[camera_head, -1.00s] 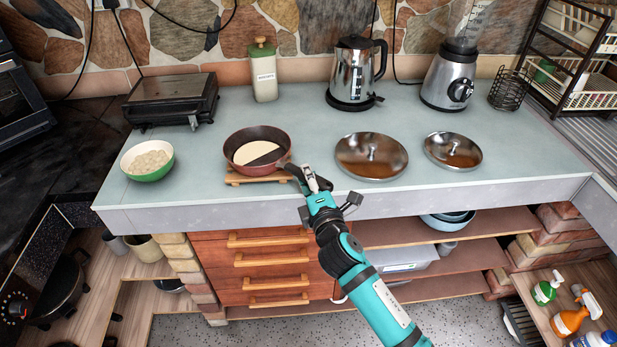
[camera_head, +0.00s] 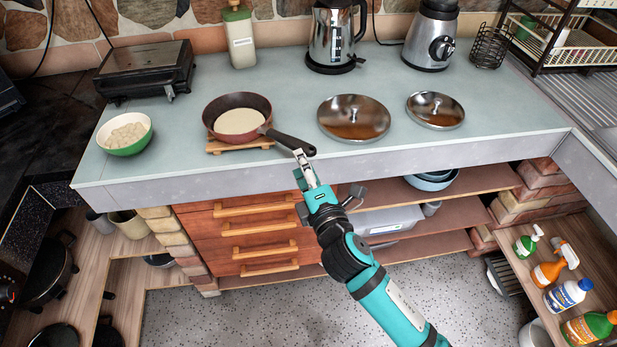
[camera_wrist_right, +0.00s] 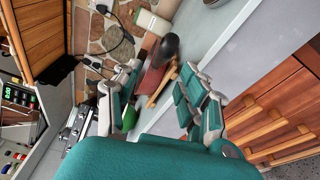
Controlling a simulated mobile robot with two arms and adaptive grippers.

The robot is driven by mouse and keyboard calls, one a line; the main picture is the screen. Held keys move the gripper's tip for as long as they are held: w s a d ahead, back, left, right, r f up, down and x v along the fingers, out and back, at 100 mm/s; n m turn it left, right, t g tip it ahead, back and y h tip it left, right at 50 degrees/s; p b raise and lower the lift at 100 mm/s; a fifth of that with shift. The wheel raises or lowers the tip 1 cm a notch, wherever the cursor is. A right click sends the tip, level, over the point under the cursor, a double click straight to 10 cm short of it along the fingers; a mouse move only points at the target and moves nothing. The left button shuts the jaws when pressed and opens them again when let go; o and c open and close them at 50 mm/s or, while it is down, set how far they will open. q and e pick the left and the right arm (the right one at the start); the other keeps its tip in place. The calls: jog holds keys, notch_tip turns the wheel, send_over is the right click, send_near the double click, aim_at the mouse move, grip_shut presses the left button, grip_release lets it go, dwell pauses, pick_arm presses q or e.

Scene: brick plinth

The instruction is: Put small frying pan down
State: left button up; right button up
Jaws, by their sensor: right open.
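The small frying pan (camera_head: 241,108), dark red outside with a pale round layer inside, rests upright on a wooden trivet (camera_head: 240,146) on the counter. Its black handle (camera_head: 289,140) points right toward the counter's front edge. My right gripper (camera_head: 304,165) is just in front of the handle's end and looks apart from it. In the right wrist view the gripper (camera_wrist_right: 160,75) has its fingers spread, with the pan (camera_wrist_right: 150,80) and its dark handle end (camera_wrist_right: 168,47) beyond them. My left gripper is not in view.
Two metal lids (camera_head: 353,118) (camera_head: 435,110) lie right of the pan. A green bowl (camera_head: 125,134) of pale food stands left. A grill (camera_head: 146,70), canister (camera_head: 240,38), kettle (camera_head: 332,35) and blender (camera_head: 431,38) stand behind. The counter between the pan and kettle is clear.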

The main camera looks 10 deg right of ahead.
jog(key=s+d+f+m+g+h, duration=0.1)
jog(key=s+d+f+m+g, duration=0.25)
jog(key=f, duration=0.95)
jog(key=s+d+f+m+g, duration=0.25)
jog(key=s+f, duration=0.25)
jog(key=f, duration=0.8)
jog(key=s+d+f+m+g+h, duration=0.1)
jog(key=s+d+f+m+g, duration=0.3)
jog(key=f, duration=0.9)
jog(key=s+d+f+m+g, duration=0.2)
jog(key=s+f, duration=0.4)
jog(key=s, duration=0.5)
jog(key=s+d+f+m+g+h, duration=0.1)
jog(key=s+f+m, duration=0.3)
jog(key=s, duration=0.7)
jog(key=s+d+f+m+g, duration=0.3)
jog(key=s+f, duration=0.6)
jog(key=s, duration=0.2)
jog(key=shift+d+m, duration=0.3)
